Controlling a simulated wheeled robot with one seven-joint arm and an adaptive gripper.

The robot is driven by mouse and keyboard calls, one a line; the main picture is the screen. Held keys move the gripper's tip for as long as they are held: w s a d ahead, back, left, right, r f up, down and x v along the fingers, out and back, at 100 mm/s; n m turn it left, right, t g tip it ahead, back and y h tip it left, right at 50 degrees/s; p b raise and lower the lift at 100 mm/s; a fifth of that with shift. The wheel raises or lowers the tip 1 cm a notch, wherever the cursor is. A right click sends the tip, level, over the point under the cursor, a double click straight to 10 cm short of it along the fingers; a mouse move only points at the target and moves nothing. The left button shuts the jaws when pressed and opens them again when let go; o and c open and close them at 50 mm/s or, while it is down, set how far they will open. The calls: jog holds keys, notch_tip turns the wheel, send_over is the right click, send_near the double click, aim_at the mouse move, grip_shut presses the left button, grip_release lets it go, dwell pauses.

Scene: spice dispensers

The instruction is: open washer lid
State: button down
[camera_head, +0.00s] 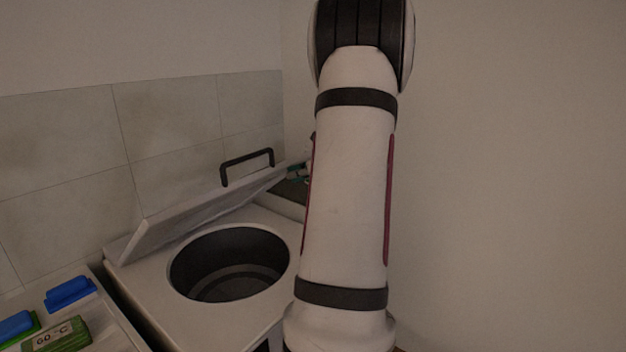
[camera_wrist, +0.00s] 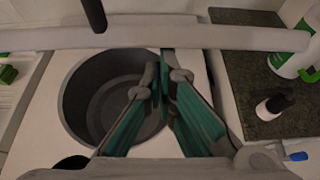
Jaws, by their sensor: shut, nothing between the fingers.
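The washer (camera_head: 190,325) is a white top-loader with its round dark drum (camera_head: 230,268) uncovered. Its lid (camera_head: 200,205) stands partly raised, tilted up toward the back wall, with a black bar handle (camera_head: 247,163) on it. In the wrist view the lid (camera_wrist: 230,38) is a pale bar across the top, and its handle (camera_wrist: 95,14) shows at upper left. My gripper (camera_wrist: 163,68) is shut and empty, its teal fingers over the drum's right side with tips close to the lid's edge. I cannot tell whether they touch. My arm mostly hides the gripper in the head view.
Blue and green boxes (camera_head: 70,293) sit on a white surface left of the washer. Tiled wall stands behind.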

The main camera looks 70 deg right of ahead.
jog(key=shift+g, duration=0.5)
jog(key=w+r+p, duration=0.2)
jog(key=r, duration=0.1)
jog(key=w+d+r+p, duration=0.1)
jog(key=w+r, duration=0.2)
jog(key=w+r+p, duration=0.2)
jog(key=shift+w+d+r+p, duration=0.15)
jog(key=shift+d+r+p, duration=0.2)
jog(key=shift+r, duration=0.05)
jog(key=w+d+r+p, duration=0.1)
jog(key=w+d+r, duration=0.1)
jog(key=w+r, duration=0.4)
jog(key=w, duration=0.4)
jog(key=shift+d+r, duration=0.15)
jog(key=shift+d, duration=0.1)
jog(key=shift+s, duration=0.1)
